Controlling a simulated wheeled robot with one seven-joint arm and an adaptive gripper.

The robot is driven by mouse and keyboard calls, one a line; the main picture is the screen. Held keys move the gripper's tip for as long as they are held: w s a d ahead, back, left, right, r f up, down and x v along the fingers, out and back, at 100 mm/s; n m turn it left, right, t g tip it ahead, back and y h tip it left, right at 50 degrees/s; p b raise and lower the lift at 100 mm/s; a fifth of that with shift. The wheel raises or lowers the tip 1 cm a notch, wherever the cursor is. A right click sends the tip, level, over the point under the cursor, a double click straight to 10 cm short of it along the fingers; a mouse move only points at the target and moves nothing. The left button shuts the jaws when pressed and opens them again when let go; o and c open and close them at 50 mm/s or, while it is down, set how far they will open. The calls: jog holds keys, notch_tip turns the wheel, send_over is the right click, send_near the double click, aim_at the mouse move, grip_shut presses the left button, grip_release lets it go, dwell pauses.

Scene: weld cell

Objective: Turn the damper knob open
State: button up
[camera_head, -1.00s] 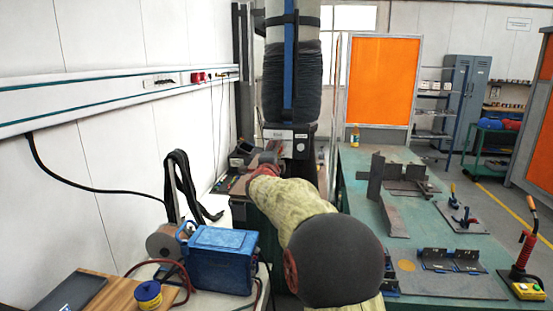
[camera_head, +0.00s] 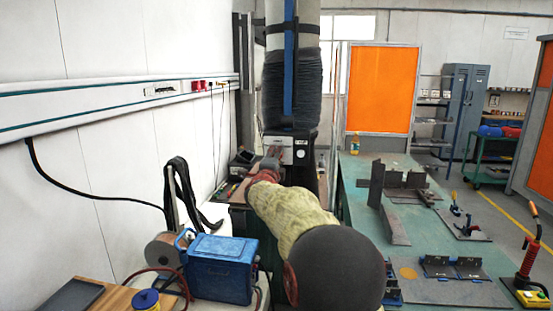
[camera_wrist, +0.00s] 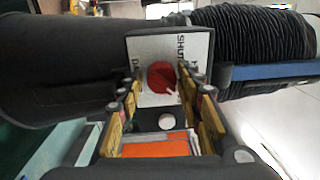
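The red damper knob (camera_wrist: 162,77) sits on a pale plate (camera_wrist: 145,49) lettered "SHUT" on its right side in the wrist view. A white pointer mark shows at the knob's lower right edge. My gripper (camera_wrist: 164,100) is open, its two yellow-padded fingers on either side below the knob, with a gap between them. I cannot tell whether the fingertips touch the knob or plate. In the head view, my gripper (camera_head: 271,160) is at the left front of the damper box (camera_head: 303,153) under the duct. The knob is not clearly visible there.
A black ribbed duct (camera_head: 291,90) rises above the box. A green table (camera_head: 350,190) with steel parts (camera_head: 392,205) lies right of my arm. A blue machine (camera_head: 222,268) and a wire spool (camera_head: 164,251) stand at the left front. A wall rail (camera_head: 120,96) runs along the left.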

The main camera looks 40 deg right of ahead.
jog(key=shift+o, duration=1.2)
jog(key=shift+a, duration=0.15)
jog(key=v, duration=1.1)
jog(key=shift+s+a, duration=0.25)
jog(key=shift+s, duration=0.1)
